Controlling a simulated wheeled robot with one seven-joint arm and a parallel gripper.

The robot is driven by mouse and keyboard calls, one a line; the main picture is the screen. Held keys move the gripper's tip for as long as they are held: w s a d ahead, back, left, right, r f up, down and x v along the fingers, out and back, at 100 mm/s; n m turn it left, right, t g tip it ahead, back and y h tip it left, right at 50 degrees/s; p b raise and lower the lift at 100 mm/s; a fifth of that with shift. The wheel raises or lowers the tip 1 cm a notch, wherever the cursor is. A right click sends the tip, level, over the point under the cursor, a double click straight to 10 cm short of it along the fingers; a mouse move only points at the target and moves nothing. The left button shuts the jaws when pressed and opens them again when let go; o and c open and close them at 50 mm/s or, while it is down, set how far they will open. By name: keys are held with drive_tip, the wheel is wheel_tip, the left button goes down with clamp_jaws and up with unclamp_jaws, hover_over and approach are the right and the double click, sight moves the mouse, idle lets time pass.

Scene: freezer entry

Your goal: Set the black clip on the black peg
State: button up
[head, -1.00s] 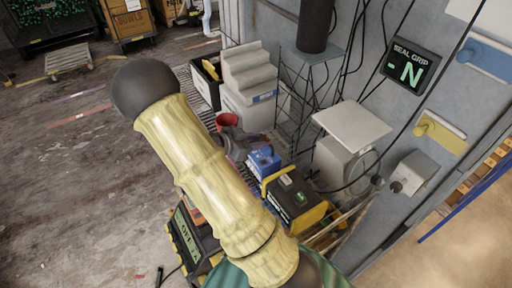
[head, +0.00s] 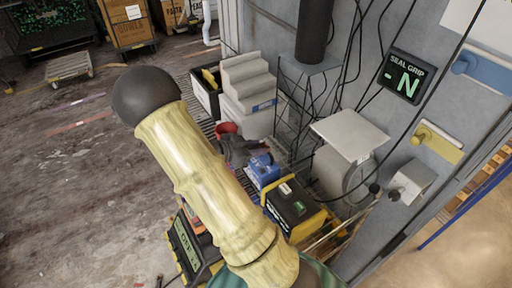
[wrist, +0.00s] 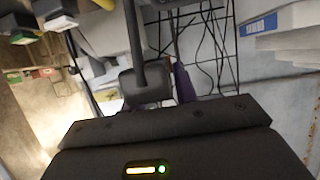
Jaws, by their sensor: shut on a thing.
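My gripper (wrist: 146,88) shows in the wrist view as dark parts beyond the wide dark housing, shut on a dark piece that looks like the black clip (wrist: 136,42). Dark on dark, the line between clip and fingers is hard to make out. In the head view my own arm crosses the middle, and I cannot make out the gripper or the clip clearly there. A small black knob, likely the black peg (head: 393,195), sticks out by the pale box on the grey wall, at the right. I see no contact between clip and peg.
A pale platform (head: 348,135), a black-and-yellow case (head: 290,205), grey steps (head: 248,82) and hanging cables crowd the wall.

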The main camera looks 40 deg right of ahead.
drive_tip(key=shift+w+r+p, duration=0.15)
drive_tip(key=shift+r+p, duration=1.2)
drive_tip(key=shift+r, duration=0.05)
drive_tip(key=shift+a+r, duration=0.1)
